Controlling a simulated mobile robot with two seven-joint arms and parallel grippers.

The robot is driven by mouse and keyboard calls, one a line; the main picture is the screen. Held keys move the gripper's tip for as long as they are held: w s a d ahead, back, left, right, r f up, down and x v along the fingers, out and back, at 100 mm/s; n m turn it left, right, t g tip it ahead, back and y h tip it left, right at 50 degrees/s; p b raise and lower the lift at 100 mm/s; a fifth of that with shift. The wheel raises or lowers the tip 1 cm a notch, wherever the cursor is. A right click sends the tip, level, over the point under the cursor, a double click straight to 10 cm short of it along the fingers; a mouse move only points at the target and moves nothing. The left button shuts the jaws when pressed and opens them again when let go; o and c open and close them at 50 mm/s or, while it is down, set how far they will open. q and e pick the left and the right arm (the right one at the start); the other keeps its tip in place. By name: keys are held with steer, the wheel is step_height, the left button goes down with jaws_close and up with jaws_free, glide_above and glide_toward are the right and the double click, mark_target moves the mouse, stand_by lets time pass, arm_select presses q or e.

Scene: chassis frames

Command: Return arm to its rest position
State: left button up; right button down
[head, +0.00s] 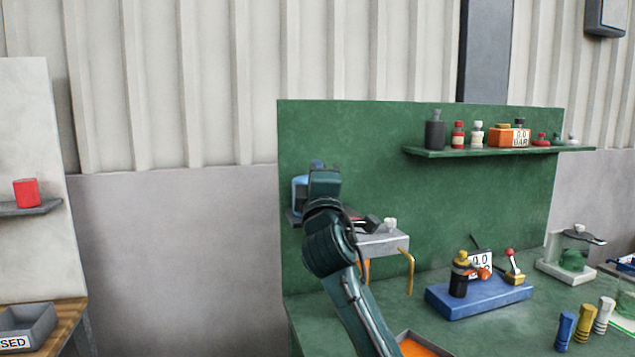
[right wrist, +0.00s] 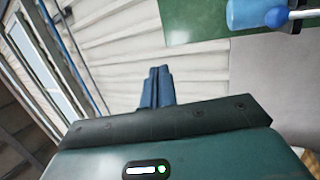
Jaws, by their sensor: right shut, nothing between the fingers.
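My right arm (head: 362,312) rises from the lower middle of the head view, in front of the green back panel. My right gripper (head: 317,165) is at its upper end, seen from behind, and the fingertips are mostly hidden there. In the right wrist view the two blue fingers (right wrist: 157,87) are together with nothing between them, against the pale ribbed wall. My left arm and gripper are not in view.
A blue container (head: 299,190) stands close behind the gripper; it also shows in the wrist view (right wrist: 257,13). A blue tray (head: 455,306) with parts sits on the green bench. A shelf (head: 490,151) holds bottles.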

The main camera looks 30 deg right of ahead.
stand_by(0.5)
steer(key=s+a+f+m+g+y, duration=0.1)
steer(key=s+a+f+g+y, duration=0.15)
steer(key=f, duration=0.75)
steer(key=s+a+f+m+g+y, duration=0.1)
steer(key=s+f+m+g, duration=0.15)
steer(key=f, duration=0.65)
steer(key=s+a+f+m+g+y, duration=0.15)
steer(key=s+f, duration=0.25)
steer(key=f, duration=0.6)
steer(key=s+a+f+m+g+y, duration=0.2)
steer(key=s+a+f+g, duration=0.15)
steer(key=s+f, duration=0.4)
steer(key=s+a+f+m+g+y, duration=0.15)
steer(key=s+f+g, duration=0.25)
steer(key=s, duration=0.7)
steer(key=s+a+f+m+g+y, duration=0.1)
steer(key=s+a+f+m+g, duration=0.15)
steer(key=s+f, duration=0.5)
steer(key=w+a+f+n+t+y, duration=0.1)
steer(key=w+a+f+t+y, duration=0.2)
steer(key=a+f+t, duration=0.3)
steer(key=shift+w+n, duration=0.4)
steer(key=shift+w, duration=0.45)
steer(key=shift+f+t, duration=0.1)
steer(key=shift+t, duration=0.15)
